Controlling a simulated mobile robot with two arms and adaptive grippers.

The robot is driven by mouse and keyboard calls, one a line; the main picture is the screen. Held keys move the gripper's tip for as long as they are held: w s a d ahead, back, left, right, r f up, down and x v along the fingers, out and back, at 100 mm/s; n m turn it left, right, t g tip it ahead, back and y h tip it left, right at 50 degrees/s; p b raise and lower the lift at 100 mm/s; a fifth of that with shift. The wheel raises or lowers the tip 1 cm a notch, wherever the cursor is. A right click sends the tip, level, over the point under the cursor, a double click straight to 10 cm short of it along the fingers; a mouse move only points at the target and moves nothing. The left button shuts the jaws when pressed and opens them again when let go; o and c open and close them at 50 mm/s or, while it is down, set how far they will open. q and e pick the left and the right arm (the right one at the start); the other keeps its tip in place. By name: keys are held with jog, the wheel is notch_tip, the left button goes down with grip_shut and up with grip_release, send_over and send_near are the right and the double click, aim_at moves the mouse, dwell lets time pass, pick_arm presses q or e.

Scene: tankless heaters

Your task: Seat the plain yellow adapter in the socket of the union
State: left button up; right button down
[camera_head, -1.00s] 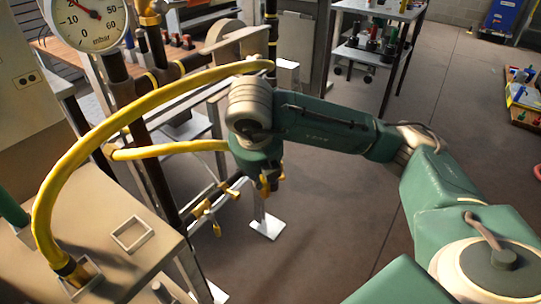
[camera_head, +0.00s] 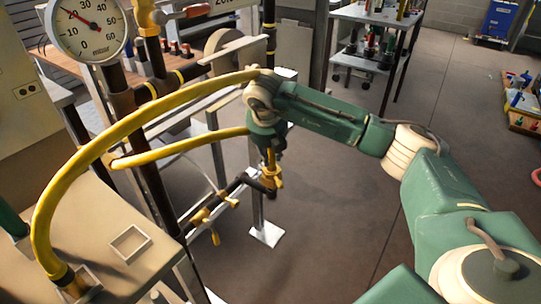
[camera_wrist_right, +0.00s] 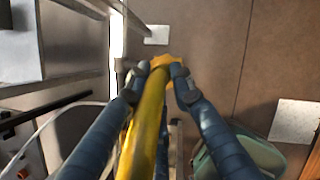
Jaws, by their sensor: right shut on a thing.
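My right gripper (camera_head: 268,157) points down beside the white upright, its fingertips partly hidden by the wrist. In the right wrist view its two blue fingers (camera_wrist_right: 160,76) are shut on the yellow adapter (camera_wrist_right: 155,88), with a yellow-orange collar at the tips. In the head view a yellow-brass piece (camera_head: 271,160) shows just below the gripper. Beneath it is a dark pipe elbow with a brass ring, which looks like the union (camera_head: 269,181). I cannot tell whether adapter and union touch. My left gripper is not in view.
A yellow hose (camera_head: 120,118) arches from the bench at lower left to behind my right wrist; a second one (camera_head: 180,150) runs below it. Brass valve handles (camera_head: 206,217) stick out left of the elbow. A gauge (camera_head: 88,27) stands upper left.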

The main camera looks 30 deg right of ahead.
jog(key=shift+f, duration=0.1)
jog(key=c, duration=1.5)
grip_release()
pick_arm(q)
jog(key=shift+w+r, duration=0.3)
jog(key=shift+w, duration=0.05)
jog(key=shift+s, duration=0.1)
pick_arm(e)
jog(key=shift+r, duration=0.35)
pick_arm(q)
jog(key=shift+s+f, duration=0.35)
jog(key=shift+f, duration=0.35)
pick_arm(e)
jog(key=v, duration=0.6)
jog(key=shift+s+a+r, duration=0.2)
jog(key=shift+r, duration=0.15)
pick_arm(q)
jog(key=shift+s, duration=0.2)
